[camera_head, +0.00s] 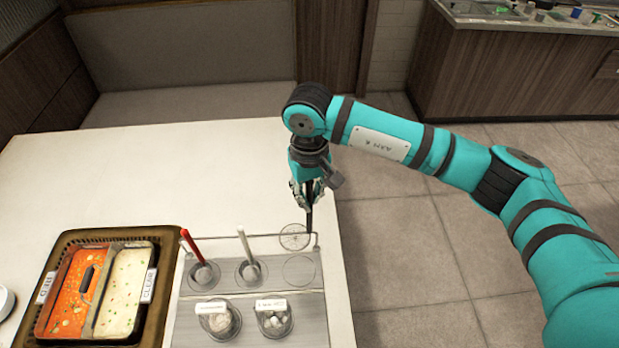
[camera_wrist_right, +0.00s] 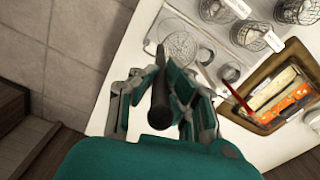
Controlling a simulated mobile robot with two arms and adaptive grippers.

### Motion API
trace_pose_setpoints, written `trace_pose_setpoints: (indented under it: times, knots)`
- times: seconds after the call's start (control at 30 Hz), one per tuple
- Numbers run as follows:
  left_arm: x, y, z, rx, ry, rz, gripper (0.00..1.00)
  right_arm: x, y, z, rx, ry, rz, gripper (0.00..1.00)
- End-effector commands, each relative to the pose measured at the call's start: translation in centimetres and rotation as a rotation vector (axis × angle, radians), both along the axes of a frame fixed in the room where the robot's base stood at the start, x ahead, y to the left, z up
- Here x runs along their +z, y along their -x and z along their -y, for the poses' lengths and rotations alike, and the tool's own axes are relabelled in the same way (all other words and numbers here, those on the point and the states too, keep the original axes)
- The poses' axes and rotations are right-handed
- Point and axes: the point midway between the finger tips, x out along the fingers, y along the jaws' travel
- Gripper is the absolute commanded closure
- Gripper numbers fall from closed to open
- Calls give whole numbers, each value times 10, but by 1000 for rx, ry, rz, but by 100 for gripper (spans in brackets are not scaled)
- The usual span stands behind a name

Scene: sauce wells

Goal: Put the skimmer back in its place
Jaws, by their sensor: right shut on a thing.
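The skimmer has a dark handle and a round wire-mesh head (camera_head: 294,237). My right gripper (camera_head: 308,196) is shut on its handle, which points up between the fingers. The mesh head hangs at the back right edge of the grey rack (camera_head: 230,291); I cannot tell whether it touches. In the right wrist view my right gripper (camera_wrist_right: 162,112) grips the dark handle (camera_wrist_right: 160,78), with the mesh head (camera_wrist_right: 181,48) beyond it. The rack's back right well (camera_head: 300,272) looks empty. My left gripper is not in view.
The rack's other back wells hold a red-handled utensil (camera_head: 192,246) and a white-handled one (camera_head: 246,247). Two labelled front wells hold pale food (camera_head: 218,322). A two-part pot (camera_head: 145,290) of red and pale broth stands left. The table's (camera_head: 130,170) far part is clear.

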Motion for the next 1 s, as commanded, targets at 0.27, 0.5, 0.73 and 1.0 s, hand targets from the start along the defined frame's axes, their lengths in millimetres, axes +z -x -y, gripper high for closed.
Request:
trace_pose_setpoints:
  times: [0.27, 0.5, 0.73, 1.0]
  knots:
    - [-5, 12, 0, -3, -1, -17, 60, -13, 0, 1, -1, -1, 0, 100]
    - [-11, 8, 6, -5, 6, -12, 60, -31, 0, 1, -1, 0, 0, 100]
    - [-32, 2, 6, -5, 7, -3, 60, -51, 0, 1, -1, 0, 1, 100]
    - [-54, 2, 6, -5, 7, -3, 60, -71, 0, 1, -1, 0, 1, 100]
